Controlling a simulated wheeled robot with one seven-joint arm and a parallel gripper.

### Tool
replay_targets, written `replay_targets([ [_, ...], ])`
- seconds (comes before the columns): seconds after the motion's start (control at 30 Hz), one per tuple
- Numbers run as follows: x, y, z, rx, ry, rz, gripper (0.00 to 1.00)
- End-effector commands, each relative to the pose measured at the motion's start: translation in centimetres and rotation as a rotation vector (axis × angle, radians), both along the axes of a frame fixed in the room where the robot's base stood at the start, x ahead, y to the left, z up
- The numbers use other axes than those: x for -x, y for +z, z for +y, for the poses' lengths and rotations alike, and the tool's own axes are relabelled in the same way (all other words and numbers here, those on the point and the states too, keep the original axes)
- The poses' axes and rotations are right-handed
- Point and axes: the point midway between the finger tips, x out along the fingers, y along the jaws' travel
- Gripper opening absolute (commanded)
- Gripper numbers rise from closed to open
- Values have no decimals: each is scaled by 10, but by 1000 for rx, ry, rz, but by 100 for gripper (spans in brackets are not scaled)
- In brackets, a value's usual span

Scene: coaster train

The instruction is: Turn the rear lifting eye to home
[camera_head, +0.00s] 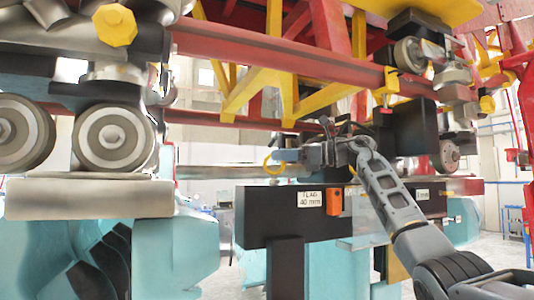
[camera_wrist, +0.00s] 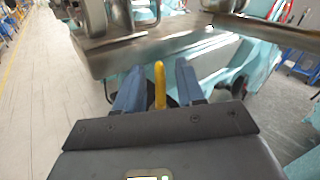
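A yellow lifting eye (camera_head: 273,163) shows as a ring at the fingertips of my gripper (camera_head: 284,156), above the left end of a black block. In the wrist view the eye (camera_wrist: 160,84) is seen nearly edge-on as an upright yellow bar. The two blue fingers of my gripper (camera_wrist: 159,88) are apart, one on each side of it, with a gap visible on both sides. The frames do not mark this eye as the rear one. A small yellow piece (camera_head: 352,172) farther right is mostly hidden by my arm.
The black block (camera_head: 265,217) carries a 40 mm label (camera_head: 310,199) and an orange box (camera_head: 333,202). Red and yellow train framework (camera_head: 280,45) hangs overhead. Wheels (camera_head: 113,138) and a metal block (camera_head: 90,198) stand at left. Open floor (camera_wrist: 40,110) shows left in the wrist view.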

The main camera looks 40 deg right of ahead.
Motion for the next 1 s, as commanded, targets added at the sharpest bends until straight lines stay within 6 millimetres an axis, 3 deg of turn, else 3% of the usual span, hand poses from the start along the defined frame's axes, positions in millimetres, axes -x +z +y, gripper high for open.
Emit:
replay_targets([
  [0.3, -32, 1, 23, -1, 0, -1, 38],
  [0.67, -36, 0, 25, 0, -1, 0, 38],
  [1.0, -36, 0, 25, 0, -2, 0, 5],
])
